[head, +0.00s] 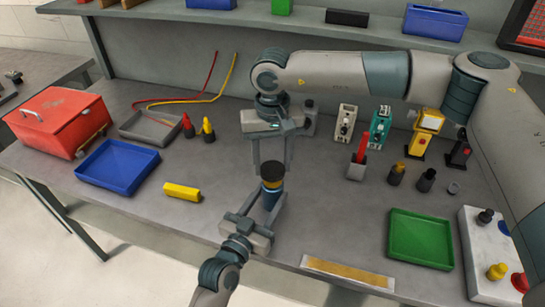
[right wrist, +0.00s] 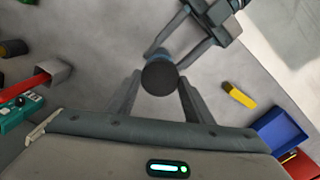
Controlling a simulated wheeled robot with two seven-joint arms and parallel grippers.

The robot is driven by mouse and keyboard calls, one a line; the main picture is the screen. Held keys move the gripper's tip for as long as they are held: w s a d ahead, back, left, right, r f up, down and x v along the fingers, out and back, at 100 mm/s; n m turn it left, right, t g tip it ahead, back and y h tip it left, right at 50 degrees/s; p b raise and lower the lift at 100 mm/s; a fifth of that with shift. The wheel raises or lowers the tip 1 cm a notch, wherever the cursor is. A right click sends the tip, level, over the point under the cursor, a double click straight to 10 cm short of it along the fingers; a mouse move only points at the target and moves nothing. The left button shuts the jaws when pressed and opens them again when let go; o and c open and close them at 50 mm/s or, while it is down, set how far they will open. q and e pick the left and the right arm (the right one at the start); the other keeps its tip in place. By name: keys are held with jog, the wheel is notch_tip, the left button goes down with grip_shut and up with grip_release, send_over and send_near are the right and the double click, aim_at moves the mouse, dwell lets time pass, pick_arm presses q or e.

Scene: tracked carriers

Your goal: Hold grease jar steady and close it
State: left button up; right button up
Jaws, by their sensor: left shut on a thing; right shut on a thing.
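The grease jar (head: 271,198) is blue and stands upright near the front middle of the bench. A dark lid (head: 272,171) sits at its top, with a yellowish band just below. My left gripper (head: 267,203) is shut on the jar body from the front. My right gripper (head: 272,170) comes down from above and is shut on the lid. In the right wrist view the round dark lid (right wrist: 160,77) lies between the right fingertips, and the left gripper (right wrist: 166,52) reaches the jar from behind it. Whether the lid is fully seated I cannot tell.
A yellow block (head: 182,192) and a blue tray (head: 118,167) lie to the left, near a red toolbox (head: 58,122). A green tray (head: 421,239) and a white board with knobs (head: 485,255) are at the right. Several small devices stand behind. The bench around the jar is clear.

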aim_at(272, 168)
jog(key=shift+f, duration=0.3)
jog(key=shift+f, duration=0.15)
dwell(0.4)
jog(key=shift+f, duration=0.75)
jog(key=shift+f, duration=0.55)
dwell(0.5)
